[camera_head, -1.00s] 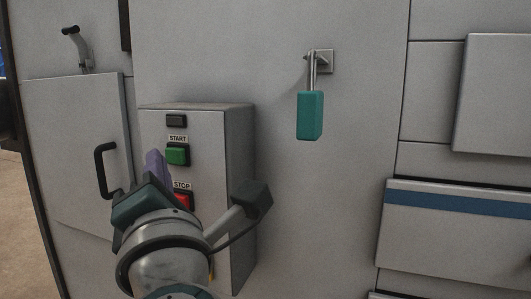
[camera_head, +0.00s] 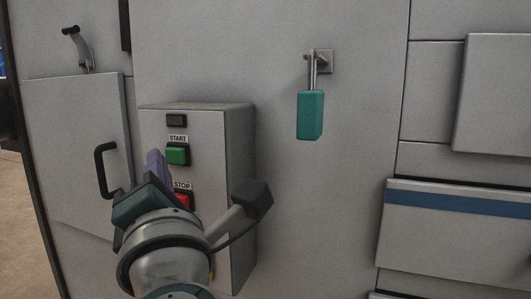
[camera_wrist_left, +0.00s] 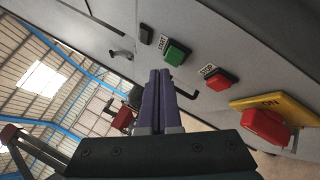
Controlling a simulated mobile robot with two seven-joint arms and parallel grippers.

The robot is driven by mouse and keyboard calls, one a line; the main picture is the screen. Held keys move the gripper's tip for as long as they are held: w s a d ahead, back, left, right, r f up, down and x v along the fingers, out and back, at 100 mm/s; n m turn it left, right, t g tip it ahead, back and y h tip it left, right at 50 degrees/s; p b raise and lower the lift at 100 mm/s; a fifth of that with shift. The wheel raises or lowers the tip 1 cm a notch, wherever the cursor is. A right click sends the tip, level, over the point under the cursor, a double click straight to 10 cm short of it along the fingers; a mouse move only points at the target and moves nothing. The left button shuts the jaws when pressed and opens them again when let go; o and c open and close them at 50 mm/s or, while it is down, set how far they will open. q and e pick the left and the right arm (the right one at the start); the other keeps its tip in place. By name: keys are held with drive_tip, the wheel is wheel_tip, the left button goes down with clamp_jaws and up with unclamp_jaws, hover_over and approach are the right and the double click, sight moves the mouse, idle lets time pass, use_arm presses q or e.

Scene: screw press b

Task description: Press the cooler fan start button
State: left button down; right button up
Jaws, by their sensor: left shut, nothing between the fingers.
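The green START button (camera_head: 177,155) sits on the front of a grey control box, under its START label; it also shows in the left wrist view (camera_wrist_left: 177,53). Below it is the red STOP button (camera_head: 184,201), partly hidden by my gripper in the head view and clear in the left wrist view (camera_wrist_left: 222,79). My left gripper (camera_head: 156,164) is shut and empty, its purple fingers together. My right gripper is not in view.
The grey control box (camera_head: 240,150) stands out from the cabinet wall. A black door handle (camera_head: 105,170) is left of it, and a teal-handled lever (camera_head: 310,115) hangs to the right. A red knob on a yellow plate (camera_wrist_left: 265,128) is beside STOP in the wrist view.

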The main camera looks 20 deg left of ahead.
use_arm(q)
drive_tip(key=shift+w, duration=0.15)
drive_tip(key=shift+w, duration=0.25)
drive_tip(key=shift+w+b, duration=0.3)
drive_tip(key=shift+w, duration=0.15)
idle(0.6)
drive_tip(key=shift+s, duration=0.1)
drive_tip(key=shift+s+p, duration=0.4)
drive_tip(key=shift+s, duration=0.4)
drive_tip(key=s+p, duration=0.1)
drive_tip(key=s, duration=0.4)
drive_tip(key=shift+a+p, duration=0.2)
drive_tip(key=shift+p, duration=0.2)
